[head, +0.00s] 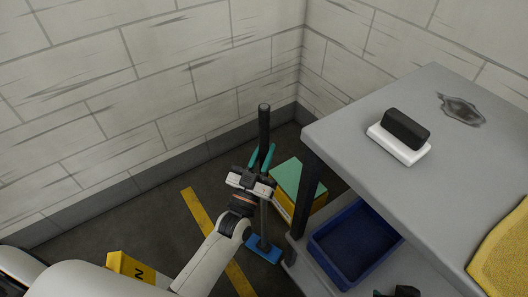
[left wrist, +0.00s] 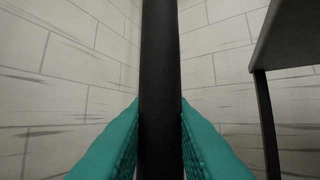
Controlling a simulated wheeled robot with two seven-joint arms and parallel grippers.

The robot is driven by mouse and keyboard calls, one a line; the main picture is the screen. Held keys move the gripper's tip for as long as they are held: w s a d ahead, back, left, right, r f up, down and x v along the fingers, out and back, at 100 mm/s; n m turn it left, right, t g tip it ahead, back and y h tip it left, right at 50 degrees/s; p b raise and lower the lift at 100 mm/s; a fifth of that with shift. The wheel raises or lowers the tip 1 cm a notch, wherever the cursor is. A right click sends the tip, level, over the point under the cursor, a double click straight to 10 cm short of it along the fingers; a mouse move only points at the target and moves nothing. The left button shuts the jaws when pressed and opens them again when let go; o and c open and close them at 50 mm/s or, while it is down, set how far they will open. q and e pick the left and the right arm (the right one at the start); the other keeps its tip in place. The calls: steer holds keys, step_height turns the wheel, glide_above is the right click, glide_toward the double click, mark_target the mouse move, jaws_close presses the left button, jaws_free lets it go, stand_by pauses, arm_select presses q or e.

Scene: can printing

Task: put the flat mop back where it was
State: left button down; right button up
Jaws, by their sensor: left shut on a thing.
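The flat mop stands upright, with a dark handle (head: 264,118) and a flat blue head (head: 263,251) low at the floor. I cannot tell whether the head touches the floor. My left gripper (head: 262,157) is shut on the handle, its teal fingers on both sides of it. In the left wrist view the handle (left wrist: 160,70) runs upright between the two fingers (left wrist: 160,135). What looks like my right gripper (head: 398,292) shows only in part at the bottom edge of the head view, and its jaws cannot be made out.
A grey table (head: 345,120) on the right bears a black-and-white brush (head: 400,150) and a yellow cloth (head: 503,255). A blue bin (head: 355,245) sits on its lower shelf. A yellow stripe marks the floor.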

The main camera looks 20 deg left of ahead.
arm_select(q)
steer(key=c, duration=1.3)
jaws_free()
arm_select(e)
steer(key=shift+w, duration=0.15)
arm_select(q)
steer(key=shift+r, duration=0.1)
arm_select(e)
steer(key=shift+r, duration=0.1)
arm_select(q)
steer(key=shift+s+f, duration=0.2)
steer(key=shift+s, duration=0.15)
steer(key=s+a+f+m+g, duration=0.1)
steer(key=s+f+g, duration=0.9)
steer(key=s+g, duration=0.1)
steer(key=s+a+g+y, duration=0.1)
steer(key=s+a+g, duration=0.1)
steer(key=s+g, duration=0.2)
steer(key=s+a+g+y, duration=0.1)
steer(key=s+g, duration=0.3)
steer(key=s, duration=0.5)
steer(key=shift+s+a+y+p, duration=0.3)
steer(key=shift+s+a+p, duration=0.05)
steer(key=shift+a, duration=0.45)
arm_select(e)
steer(key=s, duration=0.1)
steer(key=s+g, duration=0.1)
steer(key=s+d+f+g, duration=0.1)
steer(key=shift+s+h, duration=0.25)
steer(key=shift+h, duration=0.05)
